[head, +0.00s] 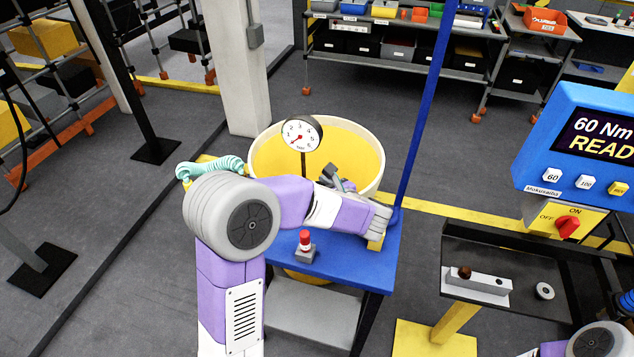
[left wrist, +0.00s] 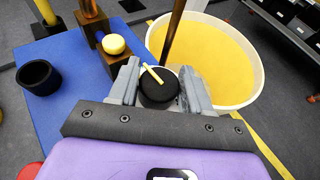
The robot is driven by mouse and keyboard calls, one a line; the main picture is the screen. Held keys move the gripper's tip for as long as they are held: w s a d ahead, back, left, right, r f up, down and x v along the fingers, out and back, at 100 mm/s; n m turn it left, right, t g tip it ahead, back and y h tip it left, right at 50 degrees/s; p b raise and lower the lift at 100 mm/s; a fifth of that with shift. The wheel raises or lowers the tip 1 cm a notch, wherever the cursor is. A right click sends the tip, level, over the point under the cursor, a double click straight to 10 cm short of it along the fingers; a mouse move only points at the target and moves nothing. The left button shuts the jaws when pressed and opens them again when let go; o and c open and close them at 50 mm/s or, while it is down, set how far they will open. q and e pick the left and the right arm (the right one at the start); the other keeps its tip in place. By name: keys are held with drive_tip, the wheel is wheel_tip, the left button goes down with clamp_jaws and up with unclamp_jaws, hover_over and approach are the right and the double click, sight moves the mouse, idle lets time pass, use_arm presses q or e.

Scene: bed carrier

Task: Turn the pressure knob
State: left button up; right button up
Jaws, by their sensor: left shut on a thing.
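The black pressure knob with a yellow pointer bar (left wrist: 157,90) sits between the two grey fingers of my left gripper (left wrist: 160,88) in the left wrist view. The fingers are shut on its sides. The pointer bar is tilted, from upper left to lower right. In the head view my left gripper (head: 338,180) reaches over the blue bench, and my own arm hides the knob. A round white pressure gauge (head: 302,134) with a red needle stands on a post behind my left arm; the needle points to the lower left. My right gripper is outside the views.
The blue bench (head: 345,262) carries a red-topped button (head: 305,240). A large yellow tub (head: 350,150) stands behind it. A blue pole (head: 420,120) rises beside the bench. A panel reading "60 Nm READY" (head: 590,140) is at the right. The left wrist view shows a black cup (left wrist: 39,78).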

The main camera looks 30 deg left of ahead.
use_arm(q)
drive_tip(key=n+g+p, duration=0.2)
drive_tip(key=g, duration=0.1)
drive_tip(key=n+g+y+p, duration=0.1)
drive_tip(key=n+g+p, duration=0.2)
drive_tip(key=shift+r+y, duration=0.2)
drive_tip(key=shift+y, duration=0.1)
drive_tip(key=shift+f+n+g+p, duration=0.15)
drive_tip(key=shift+n+g+p, duration=1.45)
drive_tip(key=shift+p, duration=0.05)
drive_tip(key=o, duration=1)
drive_tip(key=shift+c, duration=0.2)
drive_tip(key=v, duration=0.7)
drive_tip(key=shift+d+r+p, duration=0.2)
drive_tip(key=shift+r+p, duration=0.05)
drive_tip(key=shift+p, duration=0.15)
